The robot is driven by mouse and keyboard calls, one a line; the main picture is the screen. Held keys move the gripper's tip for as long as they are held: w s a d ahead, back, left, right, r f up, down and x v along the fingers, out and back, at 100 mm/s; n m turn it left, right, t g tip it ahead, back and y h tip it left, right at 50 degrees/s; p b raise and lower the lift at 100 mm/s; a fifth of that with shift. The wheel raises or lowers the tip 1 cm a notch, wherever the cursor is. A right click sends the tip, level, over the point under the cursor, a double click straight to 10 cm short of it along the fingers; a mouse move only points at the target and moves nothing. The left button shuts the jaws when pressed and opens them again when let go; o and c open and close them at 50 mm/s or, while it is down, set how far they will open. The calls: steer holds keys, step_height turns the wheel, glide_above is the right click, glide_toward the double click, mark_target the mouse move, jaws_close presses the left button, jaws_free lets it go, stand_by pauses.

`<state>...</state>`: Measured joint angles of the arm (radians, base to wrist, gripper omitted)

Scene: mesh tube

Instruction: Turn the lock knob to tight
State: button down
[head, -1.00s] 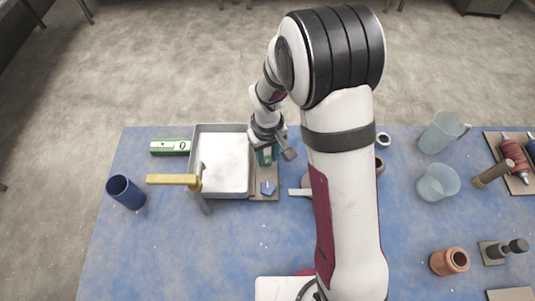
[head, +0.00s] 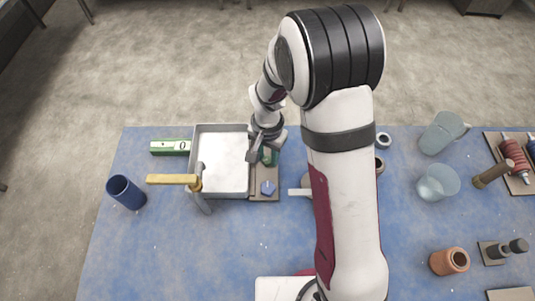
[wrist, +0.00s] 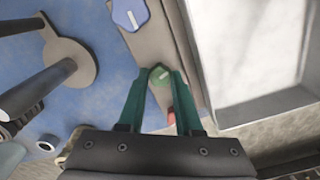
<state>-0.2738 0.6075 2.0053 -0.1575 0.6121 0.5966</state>
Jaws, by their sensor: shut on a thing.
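A grey-brown strip panel (head: 264,196) lies along the right side of the metal tray. On it a blue knob (head: 268,188) stands at the near end; it also shows with a white line in the wrist view (wrist: 130,14). A green knob (wrist: 160,75) with a slanted white line sits further along the panel. My gripper (head: 266,151) points down over the far part of the panel. In the wrist view its two green fingers are shut on the green knob. A red part (wrist: 171,113) shows between the fingers, partly hidden. No tight label is readable.
The metal tray (head: 248,130) stands directly left of the panel. A grey flat-handled thing (head: 300,192) lies to the right, partly behind my arm.

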mark_target(267, 160)
steer(key=shift+s+m, duration=0.1)
steer(key=shift+m, duration=1.6)
steer(key=c, duration=0.6)
jaws_free()
step_height(267, 160, up, 16)
steer(key=shift+f, duration=0.1)
